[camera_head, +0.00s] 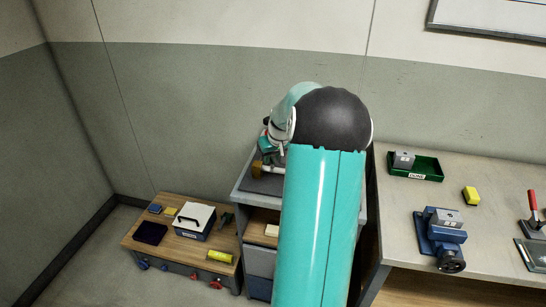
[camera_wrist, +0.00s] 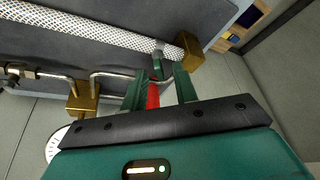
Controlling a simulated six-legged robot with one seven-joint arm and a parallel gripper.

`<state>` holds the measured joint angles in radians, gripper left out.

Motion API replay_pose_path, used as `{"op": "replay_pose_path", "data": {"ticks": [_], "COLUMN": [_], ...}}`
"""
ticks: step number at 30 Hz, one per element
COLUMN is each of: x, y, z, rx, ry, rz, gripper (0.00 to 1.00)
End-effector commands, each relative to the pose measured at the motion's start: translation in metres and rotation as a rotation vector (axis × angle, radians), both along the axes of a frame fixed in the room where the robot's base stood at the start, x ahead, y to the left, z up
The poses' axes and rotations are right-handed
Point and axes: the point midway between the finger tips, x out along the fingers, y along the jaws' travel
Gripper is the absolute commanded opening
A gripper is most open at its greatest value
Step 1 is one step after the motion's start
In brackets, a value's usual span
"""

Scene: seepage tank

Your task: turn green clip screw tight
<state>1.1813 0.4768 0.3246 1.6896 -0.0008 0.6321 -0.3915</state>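In the wrist view, a braided hose (camera_wrist: 100,28) runs across a grey surface. A dark clip band (camera_wrist: 158,47) sits around it near its right end, with a small green part (camera_wrist: 157,68), seemingly the clip screw, facing me. My gripper (camera_wrist: 160,76) has its two green fingers apart, one on each side of this green part. A red piece (camera_wrist: 153,96) shows between the fingers, nearer the palm; I cannot tell what it belongs to. No contact with the fingers is clear. In the head view, my gripper (camera_head: 267,150) is over the grey-topped stand (camera_head: 238,191), and my arm hides most of it.
A brass block (camera_wrist: 189,50) holds the hose end. Bent metal rods (camera_wrist: 120,74) and another brass block (camera_wrist: 85,101) lie close to the left finger. Right, a bench holds a blue vise (camera_head: 440,240) and green tray (camera_head: 428,168). A low wooden table (camera_head: 168,243) stands left.

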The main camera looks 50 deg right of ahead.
Motion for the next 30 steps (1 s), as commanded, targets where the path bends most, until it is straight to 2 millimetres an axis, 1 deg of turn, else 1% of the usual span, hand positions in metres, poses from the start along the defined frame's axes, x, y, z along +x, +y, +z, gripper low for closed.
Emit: {"op": "replay_pose_path", "data": {"ticks": [8,12,13,23,30], "x": [0.0006,0.0005,0.0004,0.0007,0.002], "y": [-0.0006,-0.0006,-0.0006,-0.0003,0.001], "z": [-0.001,-0.001,-0.001,-0.0008,-0.0003], "rx": [-0.001,-0.001,-0.001,-0.001,-0.002], "ry": [0.0,-0.001,-0.001,-0.001,0.0], "rz": [0.0,-0.001,-0.001,-0.017,-0.107], "gripper": [0.29,0.02,0.0,0.0,0.0]}}
